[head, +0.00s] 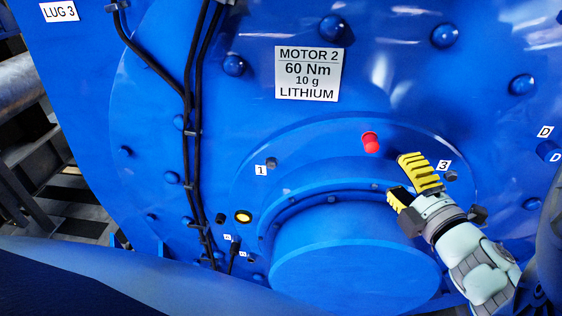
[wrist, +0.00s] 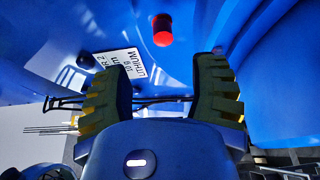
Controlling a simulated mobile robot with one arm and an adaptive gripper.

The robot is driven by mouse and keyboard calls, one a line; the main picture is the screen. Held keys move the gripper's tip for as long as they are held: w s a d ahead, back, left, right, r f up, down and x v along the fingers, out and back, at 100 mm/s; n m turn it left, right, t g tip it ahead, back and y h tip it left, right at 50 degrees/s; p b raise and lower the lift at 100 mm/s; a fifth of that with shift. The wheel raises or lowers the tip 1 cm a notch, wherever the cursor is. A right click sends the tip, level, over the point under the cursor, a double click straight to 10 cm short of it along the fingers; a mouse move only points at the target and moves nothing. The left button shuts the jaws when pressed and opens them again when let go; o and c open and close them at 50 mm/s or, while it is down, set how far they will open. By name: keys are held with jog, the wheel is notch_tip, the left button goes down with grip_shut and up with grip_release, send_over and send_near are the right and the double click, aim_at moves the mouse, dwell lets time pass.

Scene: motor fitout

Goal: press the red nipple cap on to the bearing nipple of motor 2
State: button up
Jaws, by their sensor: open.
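The red nipple cap (head: 370,142) sits on the blue face of motor 2, up and left of my gripper in the head view. It also shows in the wrist view (wrist: 162,30), beyond the fingertips and between their lines. My gripper (head: 408,178) is open and empty, with yellow ribbed fingers, just below and right of the cap. In the wrist view the fingers (wrist: 163,75) are spread apart and do not touch the cap. The nipple itself is not visible; the cap appears to cover that spot. The motor label (head: 308,74) reads MOTOR 2, 60 Nm, 10 g, LITHIUM.
Bolts marked 1 (head: 271,163) and 3 (head: 451,176) flank the cap on the bearing housing. The round blue shaft cover (head: 350,262) bulges out below. Black cables (head: 190,120) run down the left. A yellow round fitting (head: 243,216) lies lower left.

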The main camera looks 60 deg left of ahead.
jog(key=shift+s+d+f, duration=0.1)
jog(key=shift+s+d, duration=0.15)
jog(key=shift+d, duration=0.45)
